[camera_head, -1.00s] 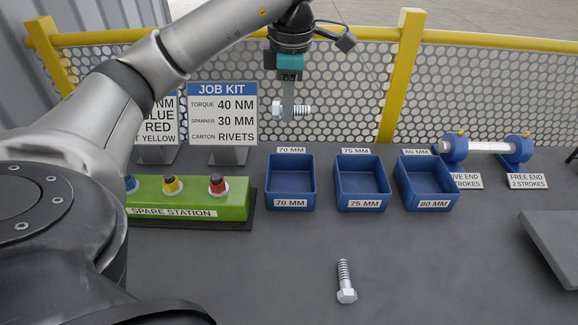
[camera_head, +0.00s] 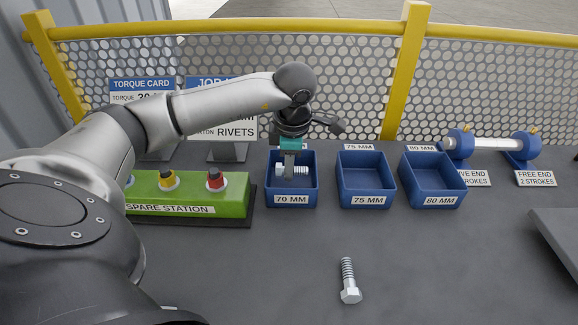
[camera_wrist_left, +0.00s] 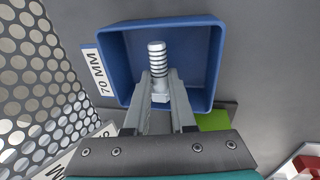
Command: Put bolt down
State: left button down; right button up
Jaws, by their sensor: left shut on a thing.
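My left gripper (camera_head: 289,172) points down at the blue 70 MM bin (camera_head: 292,202). It is shut on a silver bolt (camera_head: 297,169), which lies sideways in the head view with its head to the left. In the left wrist view the bolt (camera_wrist_left: 157,60) shows between the fingers (camera_wrist_left: 160,88), over the inside of the 70 MM bin (camera_wrist_left: 204,27). I cannot tell whether the bolt touches the bin floor. A second bolt (camera_head: 348,281) lies on the grey table in front. My right gripper is not in view.
The empty 75 MM bin (camera_head: 366,202) and 80 MM bin (camera_head: 444,201) stand to the right. A green spare station (camera_head: 190,209) with coloured knobs is at left. A blue-ended roller fixture (camera_head: 490,144) stands at back right, before a yellow-railed mesh fence (camera_head: 240,27). The front table is largely clear.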

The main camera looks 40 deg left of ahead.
pick_arm(q)
jog(key=shift+f+b, duration=0.5)
jog(key=shift+f, duration=0.05)
jog(key=c, duration=0.8)
grip_release()
jog(key=shift+o, duration=0.2)
jog(key=shift+r, duration=0.1)
jog(key=shift+r+p, duration=0.55)
jog(key=p+v, duration=0.2)
jog(key=v, duration=1)
